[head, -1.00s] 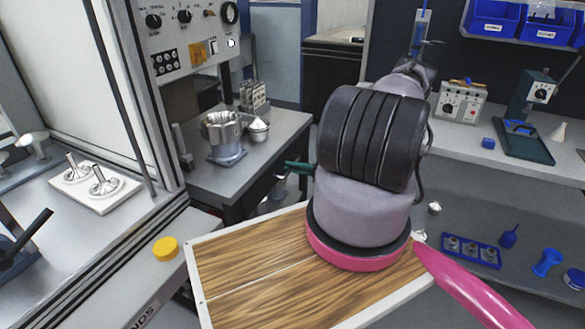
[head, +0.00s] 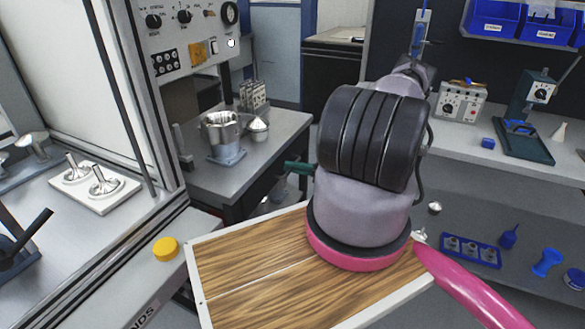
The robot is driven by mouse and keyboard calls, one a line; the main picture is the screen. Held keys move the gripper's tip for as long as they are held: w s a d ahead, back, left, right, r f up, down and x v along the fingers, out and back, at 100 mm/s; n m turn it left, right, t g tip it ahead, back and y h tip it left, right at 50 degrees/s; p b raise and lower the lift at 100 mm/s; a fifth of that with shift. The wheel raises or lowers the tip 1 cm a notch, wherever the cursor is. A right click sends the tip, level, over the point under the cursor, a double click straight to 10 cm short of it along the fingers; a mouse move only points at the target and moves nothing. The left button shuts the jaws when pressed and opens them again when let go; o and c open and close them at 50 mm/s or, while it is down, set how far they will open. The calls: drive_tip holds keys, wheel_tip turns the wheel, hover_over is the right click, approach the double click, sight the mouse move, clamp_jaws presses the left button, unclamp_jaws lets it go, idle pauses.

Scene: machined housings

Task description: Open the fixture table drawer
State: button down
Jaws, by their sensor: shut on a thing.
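The fixture table (head: 285,122) is the grey table left of my arm, with a metal housing (head: 222,135) standing on it. Its drawer and handle cannot be made out clearly in the dark space under the tabletop. My gripper (head: 297,168) shows only as a small green part beside the table's right side. It reaches left from behind my thick grey and black arm link. It is shut at the drawer handle, but the contact is too small and covered to see in detail. I cannot tell how far the drawer is out.
A control panel (head: 190,35) and a bench with a white plate (head: 95,190) stand at the left. A yellow button (head: 165,249) is at the lower left. A workbench (head: 465,140) with instruments and blue bins (head: 492,18) lines the right. Some floor shows between the tables.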

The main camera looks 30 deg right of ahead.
drive_tip(key=s+d, duration=1.3)
drive_tip(key=s, duration=0.4)
drive_tip(key=shift+d, duration=0.1)
drive_tip(key=c, duration=0.9)
unclamp_jaws()
drive_tip(key=v, duration=1)
drive_tip(key=shift+s+d+f, duration=0.15)
drive_tip(key=shift+d, duration=0.2)
